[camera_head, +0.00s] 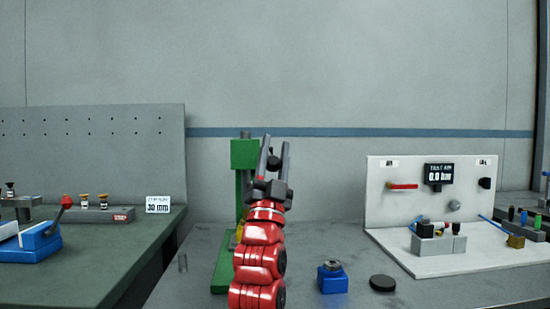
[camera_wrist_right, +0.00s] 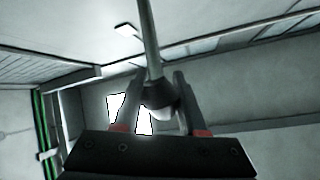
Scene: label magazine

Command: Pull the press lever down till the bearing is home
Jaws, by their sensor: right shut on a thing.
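The green press (camera_head: 244,154) stands on the bench behind my right arm, which hides much of it. My right gripper (camera_head: 275,144) points up beside the top of the press. It is shut on the dark round knob (camera_head: 273,162) of the press lever. In the right wrist view the knob (camera_wrist_right: 158,96) sits between the two fingers, and the lever's grey rod (camera_wrist_right: 149,40) runs up from it out of the picture. The bearing cannot be made out; my arm covers the middle of the press. My left gripper is not in view.
A blue block with a metal ring on top (camera_head: 333,279) and a dark disc (camera_head: 382,283) lie right of my arm. A white test panel (camera_head: 420,210) reading 0.0 stands further right. A green-topped bench (camera_head: 110,250) with a blue fixture (camera_head: 38,243) is at left.

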